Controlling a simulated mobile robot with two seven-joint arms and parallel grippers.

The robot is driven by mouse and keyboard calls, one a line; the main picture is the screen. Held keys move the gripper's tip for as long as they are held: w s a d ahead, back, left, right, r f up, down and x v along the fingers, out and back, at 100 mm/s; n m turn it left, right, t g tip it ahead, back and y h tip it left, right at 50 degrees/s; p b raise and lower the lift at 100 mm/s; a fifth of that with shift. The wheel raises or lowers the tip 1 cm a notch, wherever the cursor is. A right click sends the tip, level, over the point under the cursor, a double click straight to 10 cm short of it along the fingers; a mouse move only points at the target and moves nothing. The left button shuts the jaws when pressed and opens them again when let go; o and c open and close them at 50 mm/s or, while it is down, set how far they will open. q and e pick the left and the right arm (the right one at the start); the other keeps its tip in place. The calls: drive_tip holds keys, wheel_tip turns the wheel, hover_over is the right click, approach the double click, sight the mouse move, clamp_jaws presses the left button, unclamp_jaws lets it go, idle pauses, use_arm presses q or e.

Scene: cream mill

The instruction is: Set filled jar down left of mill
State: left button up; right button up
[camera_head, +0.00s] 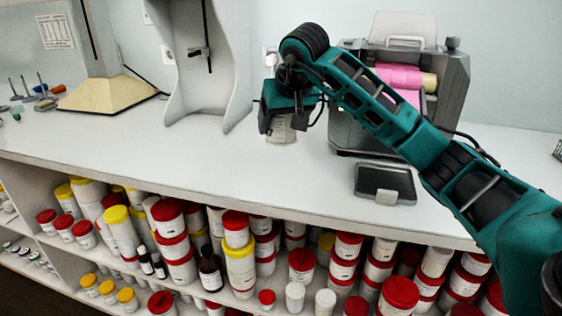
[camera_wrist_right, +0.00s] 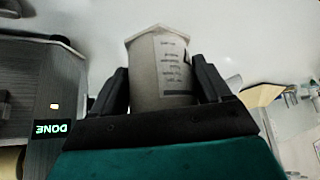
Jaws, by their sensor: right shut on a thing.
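The jar (camera_wrist_right: 160,72) is a pale cylinder with a printed label. My right gripper (camera_wrist_right: 162,92) is shut on it, with one finger on each side. In the head view the jar (camera_head: 281,130) shows below my right gripper (camera_head: 283,112), left of the mill and at or just above the counter; I cannot tell whether it touches. What is inside the jar is hidden. The mill (camera_head: 455,75) is a grey machine with pink and cream rollers, partly behind my right arm. In the wrist view the mill (camera_wrist_right: 50,75) shows a green display. My left gripper is not in view.
The white counter (camera_head: 220,160) is clear left of the jar. A grey stand (camera_head: 205,70) and a beige-based stand (camera_head: 105,93) are at the back left. A dark tray (camera_head: 385,183) lies in front of the mill. Shelves below hold several red- and yellow-lidded jars (camera_head: 240,265).

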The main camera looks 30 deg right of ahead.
sight(282, 142)
wheel_tip(282, 142, down, 5)
drive_tip(key=shift+r+b, duration=0.1)
drive_tip(key=shift+b, duration=0.2)
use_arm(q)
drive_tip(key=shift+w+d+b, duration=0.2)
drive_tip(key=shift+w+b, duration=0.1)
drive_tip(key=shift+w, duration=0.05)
use_arm(e)
drive_tip(key=shift+f, duration=1.75)
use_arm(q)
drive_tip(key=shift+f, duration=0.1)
use_arm(e)
drive_tip(key=shift+f, duration=0.2)
drive_tip(key=o, duration=1)
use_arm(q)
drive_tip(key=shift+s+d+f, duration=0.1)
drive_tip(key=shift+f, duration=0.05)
use_arm(e)
drive_tip(key=shift+r, duration=0.15)
